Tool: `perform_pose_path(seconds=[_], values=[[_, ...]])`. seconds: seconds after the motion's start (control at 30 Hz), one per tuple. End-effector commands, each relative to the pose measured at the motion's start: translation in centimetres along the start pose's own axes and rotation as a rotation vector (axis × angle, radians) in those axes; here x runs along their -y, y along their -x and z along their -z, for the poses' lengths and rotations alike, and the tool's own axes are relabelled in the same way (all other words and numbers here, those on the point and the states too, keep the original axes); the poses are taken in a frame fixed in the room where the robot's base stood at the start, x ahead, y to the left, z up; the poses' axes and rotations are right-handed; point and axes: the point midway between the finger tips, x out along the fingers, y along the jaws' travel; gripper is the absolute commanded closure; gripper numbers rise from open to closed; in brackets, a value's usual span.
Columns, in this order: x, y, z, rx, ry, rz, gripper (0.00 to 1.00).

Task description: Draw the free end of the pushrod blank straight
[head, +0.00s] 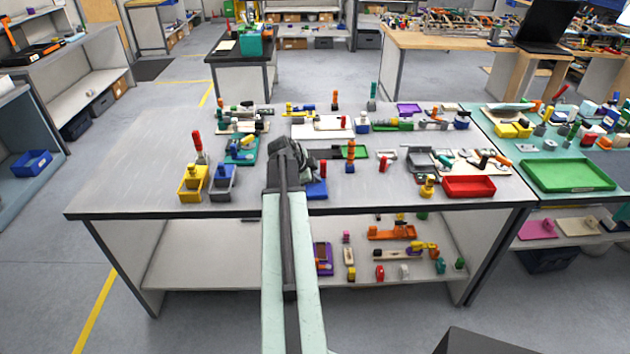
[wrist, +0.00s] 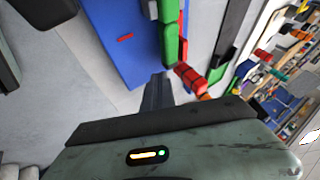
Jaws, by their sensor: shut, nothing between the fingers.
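My gripper (head: 288,152) is at the end of my raised arm, over the middle of the bench (head: 130,180). In the wrist view its dark fingers (wrist: 157,88) are together with nothing between them. They point toward a blue block (wrist: 120,40) with a small red mark on it. That blue block also shows in the head view (head: 317,189), partly behind my arm. Green and red parts (wrist: 170,45) lie right beside it in the wrist view. I cannot tell which piece is the pushrod blank, and its free end cannot be made out.
A red tray (head: 468,186) lies at the right. A tall orange-handled piece (head: 351,150) stands just right of my gripper. The bench's far left is clear.

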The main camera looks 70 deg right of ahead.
Motion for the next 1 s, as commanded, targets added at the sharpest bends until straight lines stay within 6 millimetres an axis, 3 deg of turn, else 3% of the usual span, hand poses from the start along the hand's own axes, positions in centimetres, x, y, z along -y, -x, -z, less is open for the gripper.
perform_pose_path(seconds=[0.77, 0.87, 1.0], values=[[-0.8, 1.6, -2.2, 0.007, 0.013, 0.006, 1.0], [-1.5, 1.9, -2.2, 0.007, 0.014, 0.006, 1.0], [-4.1, 3.4, -2.3, 0.009, 0.016, 0.007, 1.0]])
